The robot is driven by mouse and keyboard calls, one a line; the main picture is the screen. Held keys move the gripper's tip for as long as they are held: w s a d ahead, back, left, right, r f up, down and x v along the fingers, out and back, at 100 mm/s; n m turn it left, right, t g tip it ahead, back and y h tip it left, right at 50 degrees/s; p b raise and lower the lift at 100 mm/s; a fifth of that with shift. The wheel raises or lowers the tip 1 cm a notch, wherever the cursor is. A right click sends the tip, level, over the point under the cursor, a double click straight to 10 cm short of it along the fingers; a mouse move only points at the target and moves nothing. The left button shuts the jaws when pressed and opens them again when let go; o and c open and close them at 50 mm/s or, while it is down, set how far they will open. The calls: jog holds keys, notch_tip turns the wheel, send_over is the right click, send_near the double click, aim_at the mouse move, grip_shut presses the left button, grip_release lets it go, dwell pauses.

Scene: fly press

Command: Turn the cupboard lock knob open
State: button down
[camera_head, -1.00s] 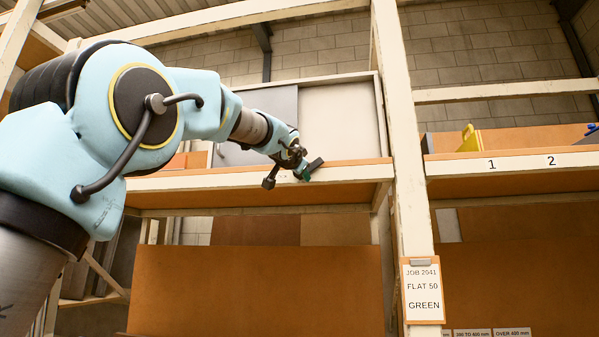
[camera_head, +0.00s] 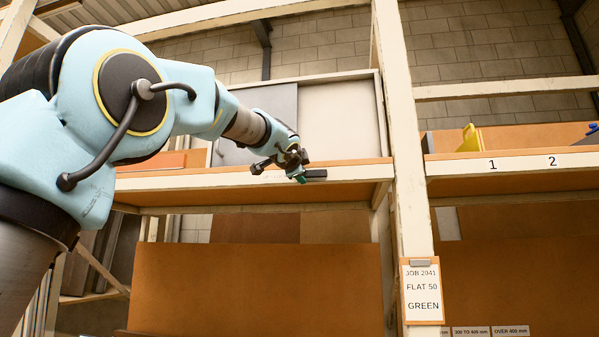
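My gripper (camera_head: 302,177) is in front of the shelf's front edge, below the cupboard doors. Dark parts stick out to its left and right, and a small green part shows at its tip. Its fingers are too small to tell whether they are open or shut.
The shelf edge (camera_head: 350,174) runs close behind my gripper. A cream upright post (camera_head: 404,150) stands to the right, with a job card (camera_head: 422,290) on it. Further right, a numbered shelf (camera_head: 520,164) holds a yellow object (camera_head: 469,139). A brown panel (camera_head: 255,290) stands below.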

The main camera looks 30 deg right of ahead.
dwell(0.4)
jog(key=shift+c, duration=1.9)
grip_release()
jog(key=shift+s+a, duration=0.1)
jog(key=b+v, duration=0.4)
jog(key=v, duration=0.6)
jog(key=shift+s+a, duration=0.2)
